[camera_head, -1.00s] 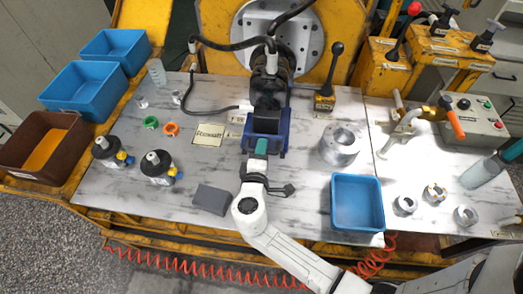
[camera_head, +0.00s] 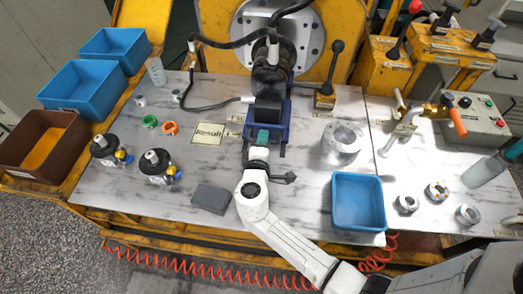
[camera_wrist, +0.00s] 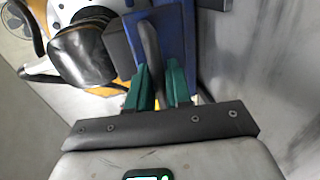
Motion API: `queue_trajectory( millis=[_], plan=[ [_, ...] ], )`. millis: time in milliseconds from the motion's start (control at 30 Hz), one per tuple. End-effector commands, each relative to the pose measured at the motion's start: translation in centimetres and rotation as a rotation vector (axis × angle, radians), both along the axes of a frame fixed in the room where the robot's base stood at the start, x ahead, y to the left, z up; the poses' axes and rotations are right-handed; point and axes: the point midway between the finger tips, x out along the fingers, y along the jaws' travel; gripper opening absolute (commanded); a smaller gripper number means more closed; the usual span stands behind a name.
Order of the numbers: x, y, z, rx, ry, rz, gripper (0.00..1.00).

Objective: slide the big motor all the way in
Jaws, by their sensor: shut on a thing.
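The big motor (camera_head: 268,82) is a dark cylinder at the back centre, in front of the round grey flange plate (camera_head: 283,30). It is close to the plate, but I cannot tell whether it is fully seated. A blue sliding carriage (camera_head: 280,128) with a dark block is in front of it. My gripper (camera_head: 262,137) is at the carriage's near end. In the wrist view my gripper (camera_wrist: 160,84) has its green fingers shut on a dark upright handle (camera_wrist: 149,48) of the blue carriage (camera_wrist: 176,38). The motor also shows there as a dark rounded body (camera_wrist: 84,54).
A lever (camera_head: 329,75) stands right of the motor. A grey block (camera_head: 211,198) and two black pumps (camera_head: 158,168) are to the left. Black hoses (camera_head: 225,47) hang over the motor.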

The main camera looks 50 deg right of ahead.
Motion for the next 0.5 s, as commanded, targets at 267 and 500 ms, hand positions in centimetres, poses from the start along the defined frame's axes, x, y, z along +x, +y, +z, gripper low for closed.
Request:
queue_trajectory(
  millis=[267, 500],
  plan=[
    [3.0, -4.3, -0.2, 0.001, -0.004, 0.0, 0.0],
    [3.2, -4.7, 0.0, 0.003, -0.004, 0.002, 0.0]
  ],
)
